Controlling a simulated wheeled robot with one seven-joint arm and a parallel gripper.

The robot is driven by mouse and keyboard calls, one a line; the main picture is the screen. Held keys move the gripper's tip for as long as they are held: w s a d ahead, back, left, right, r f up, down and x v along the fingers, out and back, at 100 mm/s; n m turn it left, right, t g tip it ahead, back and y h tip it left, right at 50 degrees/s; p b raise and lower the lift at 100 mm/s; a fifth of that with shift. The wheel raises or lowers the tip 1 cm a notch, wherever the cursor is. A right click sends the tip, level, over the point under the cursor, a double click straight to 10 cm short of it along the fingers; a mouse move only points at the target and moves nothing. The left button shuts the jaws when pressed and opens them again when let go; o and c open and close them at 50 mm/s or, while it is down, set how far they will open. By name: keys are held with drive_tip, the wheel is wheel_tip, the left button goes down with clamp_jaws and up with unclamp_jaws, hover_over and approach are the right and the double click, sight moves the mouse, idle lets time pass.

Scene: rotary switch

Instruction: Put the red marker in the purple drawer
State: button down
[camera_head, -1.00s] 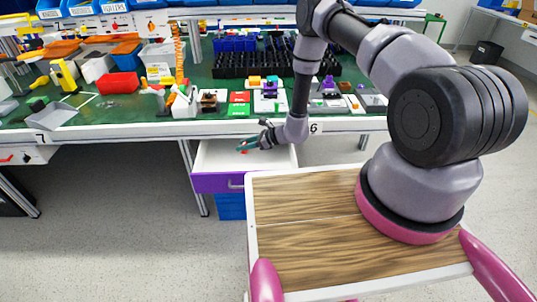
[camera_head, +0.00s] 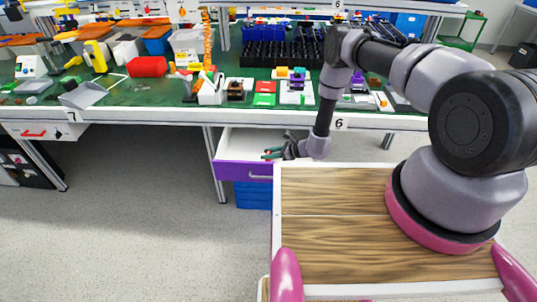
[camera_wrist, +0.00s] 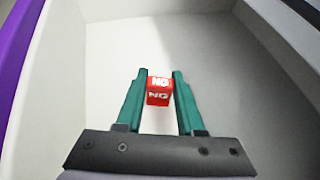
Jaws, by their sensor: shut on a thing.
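The red marker is a small red block (camera_wrist: 159,91) with white "NG" lettering, seen in the wrist view. My gripper (camera_wrist: 157,80) has green fingers shut on its two sides. In the head view my gripper (camera_head: 268,153) is at the open purple drawer (camera_head: 243,171), over its pale interior. The wrist view shows the drawer's white inner walls around the fingers and its purple front (camera_wrist: 12,50) at the left edge. I cannot tell whether the marker touches the drawer floor. The marker is barely discernible in the head view.
The green-topped workbench (camera_head: 140,91) above the drawer carries bins, cards and small parts. A blue drawer (camera_head: 253,195) sits below the purple one. My wood-topped base stands close to the drawer's right side. Open floor (camera_head: 120,220) lies to the left.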

drive_tip(key=shift+f, duration=0.35)
